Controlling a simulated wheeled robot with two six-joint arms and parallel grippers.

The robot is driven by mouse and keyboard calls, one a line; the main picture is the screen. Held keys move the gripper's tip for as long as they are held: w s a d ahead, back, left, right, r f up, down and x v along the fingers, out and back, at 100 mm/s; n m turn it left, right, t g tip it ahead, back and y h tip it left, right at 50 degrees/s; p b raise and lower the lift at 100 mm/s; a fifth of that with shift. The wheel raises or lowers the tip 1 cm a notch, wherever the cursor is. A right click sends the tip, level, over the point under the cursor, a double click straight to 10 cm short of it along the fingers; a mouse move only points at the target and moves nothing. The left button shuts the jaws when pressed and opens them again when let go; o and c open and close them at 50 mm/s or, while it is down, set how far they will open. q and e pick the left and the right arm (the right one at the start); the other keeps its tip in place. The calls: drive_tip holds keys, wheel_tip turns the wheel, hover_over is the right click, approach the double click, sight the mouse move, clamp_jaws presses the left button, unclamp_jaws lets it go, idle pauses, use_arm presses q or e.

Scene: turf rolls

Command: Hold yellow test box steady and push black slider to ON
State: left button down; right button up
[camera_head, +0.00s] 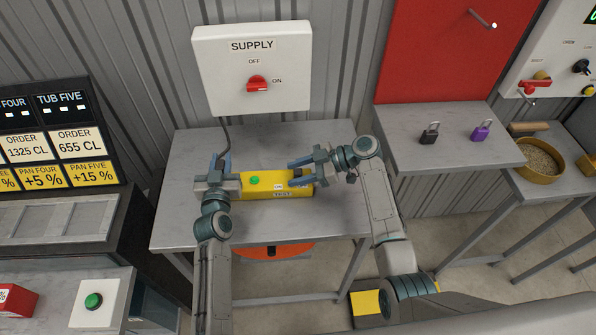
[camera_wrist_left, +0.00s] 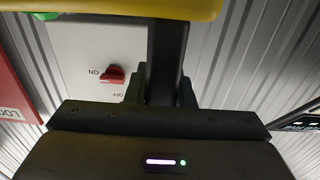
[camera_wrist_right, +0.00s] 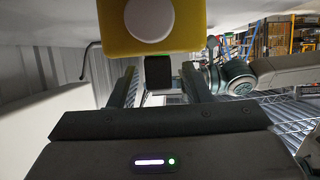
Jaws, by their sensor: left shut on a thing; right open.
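The yellow test box (camera_head: 265,190) lies on the grey table, with a green round part on top and a TEST label on its front. My left gripper (camera_head: 221,162) is at its left end. In the left wrist view its fingers are shut on a dark bar (camera_wrist_left: 166,60) beside the yellow box (camera_wrist_left: 120,8). My right gripper (camera_head: 297,172) is open at the right part of the box. The black slider (camera_head: 298,173) is between its fingers; it also shows in the right wrist view (camera_wrist_right: 158,74), with gaps either side. The slider's ON marking is not readable.
A white SUPPLY panel (camera_head: 250,65) with a red switch (camera_head: 258,84) and a cable is on the wall behind. A grey shelf (camera_head: 455,155) with black and purple padlocks stands right. A dark sign board is at left. The table (camera_head: 185,215) is bare around the box.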

sight(279, 179)
use_arm(q)
drive_tip(key=shift+f, duration=0.35)
use_arm(e)
clamp_jaws()
use_arm(q)
drive_tip(key=shift+d, duration=0.1)
use_arm(e)
drive_tip(key=shift+a, duration=2.8)
unclamp_jaws()
drive_tip(key=shift+w, duration=0.1)
drive_tip(key=shift+d, duration=0.1)
drive_tip(key=v, duration=1.2)
